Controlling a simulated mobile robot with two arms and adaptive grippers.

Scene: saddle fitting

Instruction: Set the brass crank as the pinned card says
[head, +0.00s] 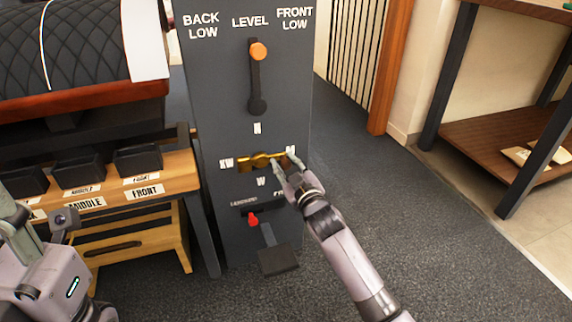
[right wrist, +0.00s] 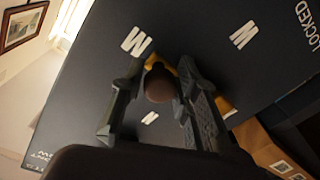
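The brass crank (head: 258,161) lies about level on the front of the dark panel (head: 215,110). Letter labels surround it: N above, W below, XW at its left end, and one partly covered by my gripper at its right end. My right gripper (head: 288,165) is at the crank's right end. In the right wrist view its fingers (right wrist: 162,85) stand apart on either side of the crank's dark round knob (right wrist: 160,84), with slight gaps seeming to show. My left gripper (head: 35,218) is at the lower left, partly cut off, its fingers unclear. No pinned card is readable.
Above the crank is a lever with an orange knob (head: 258,51), under LEVEL. Below it are a red-knobbed lever (head: 253,219) and a dark pedal-like plate (head: 278,260). A wooden bench (head: 180,168) with labelled black blocks and a padded saddle (head: 70,55) stand left.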

